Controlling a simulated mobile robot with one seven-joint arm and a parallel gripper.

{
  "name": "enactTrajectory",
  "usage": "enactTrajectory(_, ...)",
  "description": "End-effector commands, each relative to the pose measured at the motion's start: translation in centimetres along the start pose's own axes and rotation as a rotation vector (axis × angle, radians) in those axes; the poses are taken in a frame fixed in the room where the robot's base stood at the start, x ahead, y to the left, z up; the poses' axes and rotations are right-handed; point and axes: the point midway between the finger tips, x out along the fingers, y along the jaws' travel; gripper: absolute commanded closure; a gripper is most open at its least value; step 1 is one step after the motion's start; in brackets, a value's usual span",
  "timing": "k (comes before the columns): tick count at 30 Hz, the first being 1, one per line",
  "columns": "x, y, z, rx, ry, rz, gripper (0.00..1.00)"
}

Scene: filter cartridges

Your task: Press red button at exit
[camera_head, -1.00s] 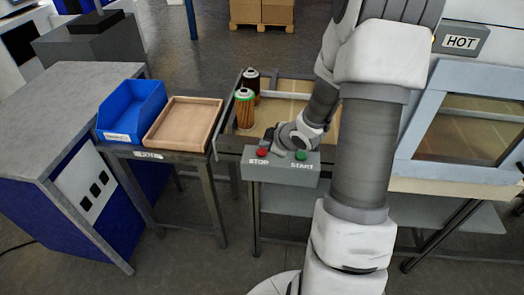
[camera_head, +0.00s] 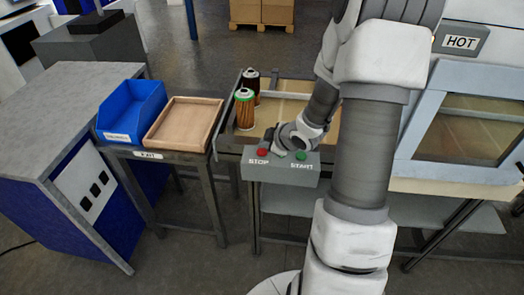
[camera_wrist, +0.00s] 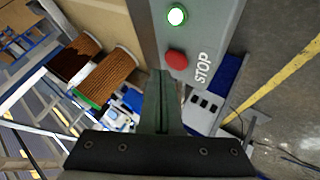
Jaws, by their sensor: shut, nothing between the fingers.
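The red button (camera_head: 262,152), marked STOP, sits on the left of a grey control box (camera_head: 281,174) at the front of the conveyor table. A green button (camera_head: 301,155), marked START, is on the right of the same box. My gripper (camera_head: 268,139) is shut and empty, just behind the red button. In the wrist view the red button (camera_wrist: 177,59) lies just beyond the shut fingertips (camera_wrist: 163,75), and the green button (camera_wrist: 177,15) looks lit. I cannot tell whether the fingertips touch the box.
Two filter cartridges, one with a green top (camera_head: 245,108) and one dark (camera_head: 251,83), stand on the conveyor behind the box. A wooden tray (camera_head: 150,142) and a blue bin (camera_head: 129,134) are on the left stand.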

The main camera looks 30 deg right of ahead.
Motion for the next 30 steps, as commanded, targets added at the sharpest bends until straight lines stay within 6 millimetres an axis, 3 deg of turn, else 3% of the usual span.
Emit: enactTrajectory(30, 0.73, -0.53, 0.53, 0.0, 0.0, 0.0, 1.0)
